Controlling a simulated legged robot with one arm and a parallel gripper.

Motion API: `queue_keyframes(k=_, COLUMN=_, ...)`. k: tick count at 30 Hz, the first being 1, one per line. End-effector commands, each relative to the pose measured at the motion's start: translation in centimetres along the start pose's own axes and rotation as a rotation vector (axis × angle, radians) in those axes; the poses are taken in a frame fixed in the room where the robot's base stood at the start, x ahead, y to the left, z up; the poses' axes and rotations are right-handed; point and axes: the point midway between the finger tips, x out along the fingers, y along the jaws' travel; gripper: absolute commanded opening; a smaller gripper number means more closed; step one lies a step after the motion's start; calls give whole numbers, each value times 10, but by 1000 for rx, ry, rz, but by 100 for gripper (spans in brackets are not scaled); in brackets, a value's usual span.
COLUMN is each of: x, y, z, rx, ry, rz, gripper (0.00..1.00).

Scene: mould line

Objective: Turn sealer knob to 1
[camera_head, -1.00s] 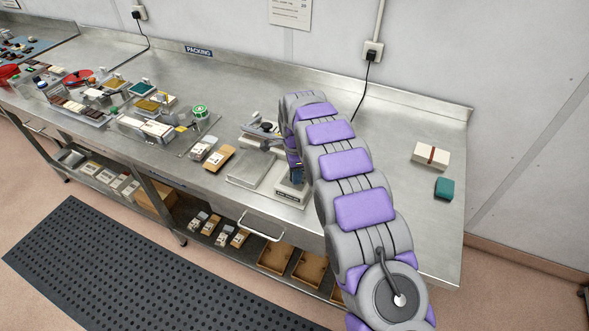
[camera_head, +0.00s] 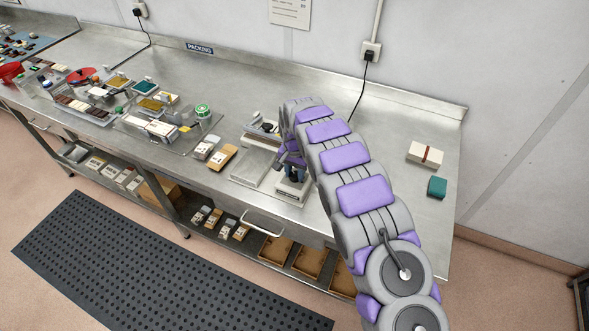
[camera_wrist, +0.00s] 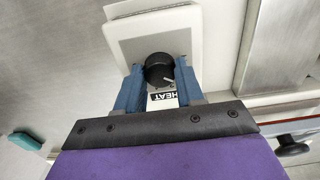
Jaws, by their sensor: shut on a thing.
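The sealer (camera_head: 292,190) stands on the steel bench as a pale machine, partly hidden behind my arm in the head view. Its round black knob (camera_wrist: 158,69) shows in the wrist view, with a light pointer line toward its lower right. A label reading HEAT (camera_wrist: 162,96) lies beside the knob. My gripper (camera_wrist: 158,76) has its two blue fingers on either side of the knob and is shut on it. The number marks around the knob cannot be made out. In the head view my gripper is small and partly hidden by the arm.
A cream box with a brown band (camera_head: 426,154) and a teal block (camera_head: 437,187) lie on the bench to the right. Pouches (camera_head: 222,157) and trays of goods stand to the left. A power cable (camera_head: 358,95) runs down the wall behind my arm.

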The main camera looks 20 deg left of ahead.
Motion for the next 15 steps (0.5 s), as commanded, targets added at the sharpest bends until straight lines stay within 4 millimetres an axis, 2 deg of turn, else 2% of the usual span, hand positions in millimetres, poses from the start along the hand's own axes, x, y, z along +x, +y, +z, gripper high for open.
queue_keyframes(k=15, x=-4, y=-1, z=-4, rx=-488, ry=11, rz=-3, gripper=7)
